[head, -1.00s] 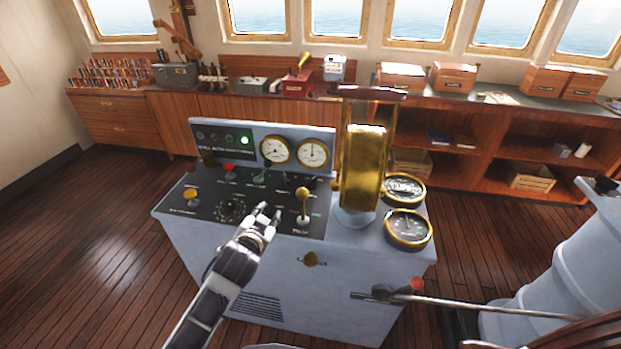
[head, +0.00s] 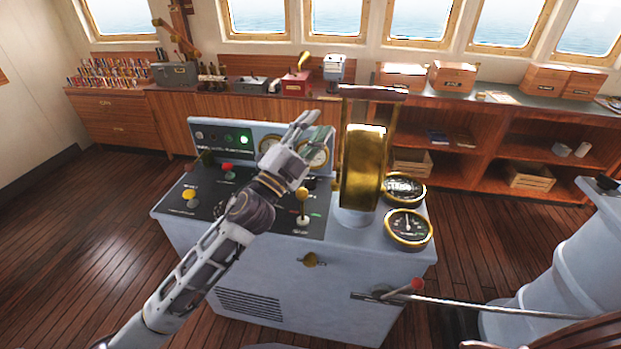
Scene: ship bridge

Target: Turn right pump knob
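The grey console has a sloped black control panel (head: 180,212) with several knobs and levers. A yellow knob (head: 190,196), a red knob (head: 227,168) and a brass lever (head: 303,200) show on it. The labels are too small to tell which knob is the right pump knob. My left gripper (head: 311,125) is above the back of the console, in front of the gauges, with its two fingers apart and nothing between them. My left arm hides the round dial and the middle of the panel. My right gripper is not in view.
A tall brass telegraph (head: 362,170) stands just right of my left gripper. Two brass-rimmed gauges (head: 408,228) are beside it. A lit green lamp (head: 245,140) is on the upright panel. A red-knobbed metal lever (head: 416,285) juts out at the console's front right.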

